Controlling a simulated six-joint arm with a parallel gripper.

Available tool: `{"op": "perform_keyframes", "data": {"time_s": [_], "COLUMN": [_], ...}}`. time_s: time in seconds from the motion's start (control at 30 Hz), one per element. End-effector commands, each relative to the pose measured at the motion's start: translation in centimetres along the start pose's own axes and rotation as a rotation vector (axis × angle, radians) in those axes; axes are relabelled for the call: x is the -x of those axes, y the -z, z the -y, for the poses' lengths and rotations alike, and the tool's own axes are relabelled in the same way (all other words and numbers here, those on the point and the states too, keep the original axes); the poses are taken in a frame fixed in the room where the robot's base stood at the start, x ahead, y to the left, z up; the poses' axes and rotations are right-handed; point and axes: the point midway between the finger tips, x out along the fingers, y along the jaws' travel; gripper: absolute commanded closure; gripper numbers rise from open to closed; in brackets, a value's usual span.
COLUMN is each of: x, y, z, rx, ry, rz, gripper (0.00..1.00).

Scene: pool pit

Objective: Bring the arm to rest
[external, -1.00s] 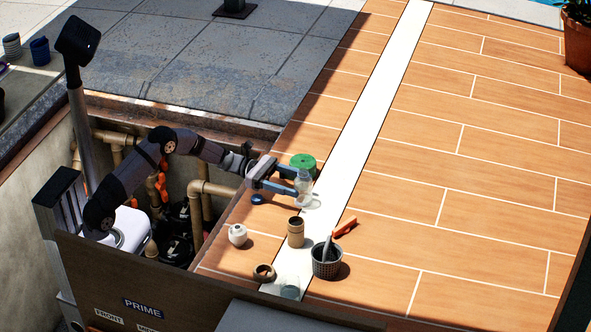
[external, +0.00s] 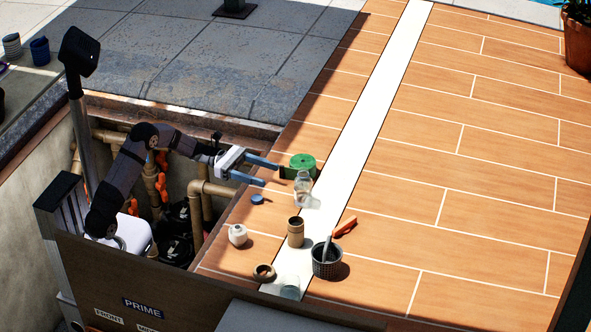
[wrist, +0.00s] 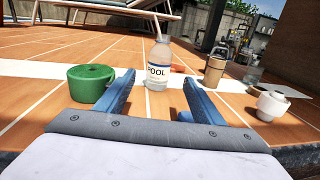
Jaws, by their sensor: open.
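My gripper (external: 272,172) is open and empty, its two blue fingers spread apart above the wooden deck. In the wrist view my gripper (wrist: 155,98) points toward a clear bottle (wrist: 158,66) labelled "POOL", which stands upright beyond the fingertips. The bottle (external: 303,186) stands at the edge of the white strip in the external view, apart from the fingers. My arm reaches out of the pit from the left.
A green roll (external: 303,161) sits just beyond the fingers. A blue cap (external: 257,199), a white jar (external: 238,235), a brown cylinder (external: 296,232), a tan ring (external: 264,272), a dark basket (external: 326,262) and an orange-handled tool (external: 345,226) lie nearby.

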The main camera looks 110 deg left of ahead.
Motion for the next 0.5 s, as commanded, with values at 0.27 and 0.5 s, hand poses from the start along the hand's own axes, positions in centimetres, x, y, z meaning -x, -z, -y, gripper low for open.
{"op": "perform_keyframes", "data": {"time_s": [0.27, 0.5], "x": [0.0, -1.6], "y": [0.0, -0.5], "z": [0.0, 2.7], "rx": [0.0, -0.063], "ry": [0.0, 0.064], "rz": [0.0, 0.014], "gripper": [0.38, 0.38]}}
